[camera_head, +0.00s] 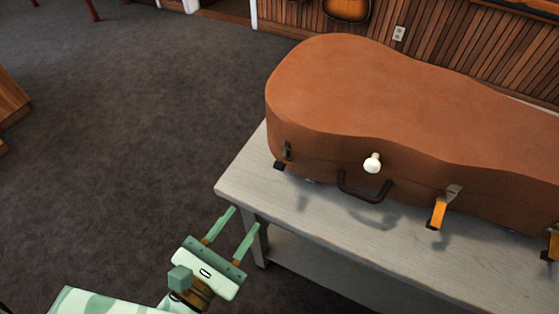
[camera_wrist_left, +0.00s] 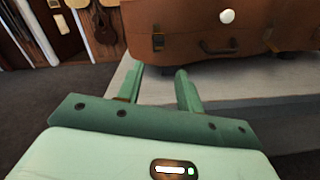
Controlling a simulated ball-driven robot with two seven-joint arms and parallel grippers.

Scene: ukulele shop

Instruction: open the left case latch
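A brown instrument case (camera_head: 390,95) lies shut on a grey table (camera_head: 300,212). Its left latch (camera_head: 287,150) is a small dark metal piece lying against the front side near the left end; it also shows in the left wrist view (camera_wrist_left: 158,39). My left gripper (camera_head: 244,219) is open and empty, off the table's left front edge and apart from the case. In the left wrist view its two green fingers (camera_wrist_left: 160,72) point toward the case, with the latch beyond them. My right gripper is in neither view.
A dark handle (camera_head: 364,191) and a white knob (camera_head: 372,162) are on the case front. Further right, another latch (camera_head: 439,209) has an orange tab angled outward and down. Floor left of the table is clear. Instruments hang on the back wall.

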